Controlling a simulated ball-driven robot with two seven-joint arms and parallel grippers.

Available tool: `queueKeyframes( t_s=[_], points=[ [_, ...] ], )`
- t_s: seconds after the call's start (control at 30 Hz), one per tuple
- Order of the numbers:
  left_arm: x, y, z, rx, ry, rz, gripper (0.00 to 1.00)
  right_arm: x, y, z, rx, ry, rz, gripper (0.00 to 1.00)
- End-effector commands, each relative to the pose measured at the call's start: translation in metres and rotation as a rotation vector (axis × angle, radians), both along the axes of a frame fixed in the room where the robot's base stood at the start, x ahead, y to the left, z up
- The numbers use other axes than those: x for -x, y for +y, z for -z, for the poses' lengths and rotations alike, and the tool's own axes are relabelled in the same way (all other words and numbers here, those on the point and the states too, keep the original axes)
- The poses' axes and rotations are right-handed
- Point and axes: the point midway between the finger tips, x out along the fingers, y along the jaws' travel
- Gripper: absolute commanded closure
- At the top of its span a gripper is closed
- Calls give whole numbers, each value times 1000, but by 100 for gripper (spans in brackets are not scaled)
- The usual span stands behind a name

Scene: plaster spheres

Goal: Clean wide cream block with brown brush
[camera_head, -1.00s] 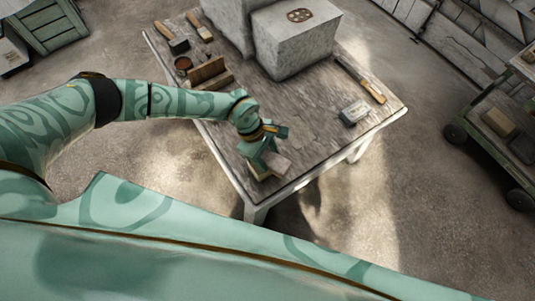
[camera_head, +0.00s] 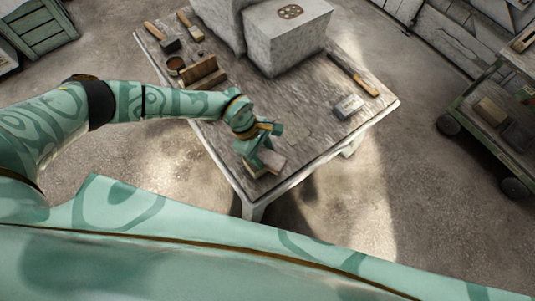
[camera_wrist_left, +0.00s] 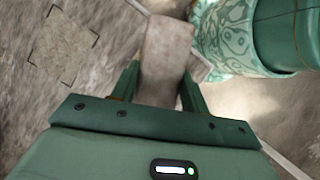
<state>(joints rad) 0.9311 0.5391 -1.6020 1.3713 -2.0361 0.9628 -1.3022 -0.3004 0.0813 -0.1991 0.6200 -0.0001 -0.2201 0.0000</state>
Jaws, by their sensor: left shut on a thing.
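My left gripper (camera_head: 262,146) is over the near corner of the worktable (camera_head: 228,165), its jaws shut on a pale grey-brown block (camera_head: 271,161). The block also shows between the fingers (camera_wrist_left: 157,88) in the left wrist view (camera_wrist_left: 167,45). A cream edge (camera_head: 254,170) shows below the gripper; I cannot tell if it is a separate block. At the far left lie a tool with a brown handle and dark head (camera_head: 153,30) and a similar one (camera_head: 184,19); either may be the brown brush. My right gripper is not in view.
Large grey plaster blocks (camera_head: 286,42) fill the table's back. A wooden holder (camera_head: 204,72) and round brown pot (camera_head: 175,64) stand at left. A wooden-handled tool (camera_head: 352,73) and small pale block (camera_head: 348,106) lie at right. A corner-marked square (camera_wrist_left: 62,45) is on the tabletop.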

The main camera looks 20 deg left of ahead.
Motion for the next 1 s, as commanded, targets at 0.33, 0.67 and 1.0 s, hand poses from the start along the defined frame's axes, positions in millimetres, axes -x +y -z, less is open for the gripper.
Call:
queueKeyframes(
  t_s=[0.33,0.67,1.0],
  points=[
    [-5,20,0,-2,0,-1,73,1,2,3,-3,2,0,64],
    [-6,22,0,0,0,1,73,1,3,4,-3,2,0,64],
    [-1,3,-2,0,1,1,73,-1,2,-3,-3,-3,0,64]
  ],
)
